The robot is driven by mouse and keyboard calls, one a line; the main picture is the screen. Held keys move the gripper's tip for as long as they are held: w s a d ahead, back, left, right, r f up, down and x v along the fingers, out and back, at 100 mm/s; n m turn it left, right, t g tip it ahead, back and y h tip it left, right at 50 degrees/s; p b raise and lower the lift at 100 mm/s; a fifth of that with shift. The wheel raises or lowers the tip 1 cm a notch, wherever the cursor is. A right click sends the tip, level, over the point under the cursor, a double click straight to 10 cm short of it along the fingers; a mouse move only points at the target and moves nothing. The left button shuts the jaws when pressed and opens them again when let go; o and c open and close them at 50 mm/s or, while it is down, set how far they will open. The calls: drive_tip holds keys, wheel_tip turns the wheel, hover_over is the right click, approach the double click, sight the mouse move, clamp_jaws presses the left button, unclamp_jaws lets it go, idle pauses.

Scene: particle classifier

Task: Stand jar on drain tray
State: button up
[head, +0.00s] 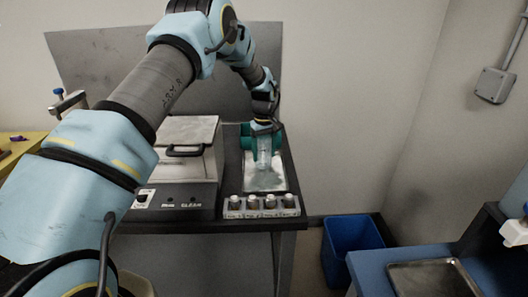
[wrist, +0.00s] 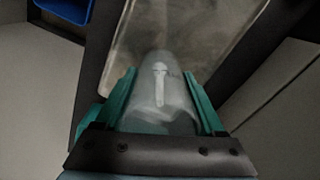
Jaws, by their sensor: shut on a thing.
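My gripper (head: 262,138) is over the right end of the dark bench, its teal fingers shut on a clear jar (head: 264,154). In the wrist view the jar (wrist: 158,112) lies between the two teal fingers (wrist: 160,103), with a pale spoon-like shape on or in it. The drain tray (head: 263,183), a pale metal sheet, is below the jar and also shows in the wrist view (wrist: 205,30). The jar looks upright in the head view. I cannot tell whether its base touches the tray.
A grey box-shaped machine (head: 185,165) with a black lid handle stands left of the tray. A rack of several small capped bottles (head: 262,206) sits at the bench's front edge. A blue bin (head: 350,245) is on the floor to the right. A blue table with a metal tray (head: 435,280) is at lower right.

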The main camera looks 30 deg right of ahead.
drive_tip(key=shift+f, duration=0.15)
drive_tip(key=o, duration=1.5)
drive_tip(key=shift+o, duration=0.2)
wheel_tip(320, 180, up, 12)
drive_tip(key=b, duration=0.4)
drive_tip(key=shift+s, duration=0.1)
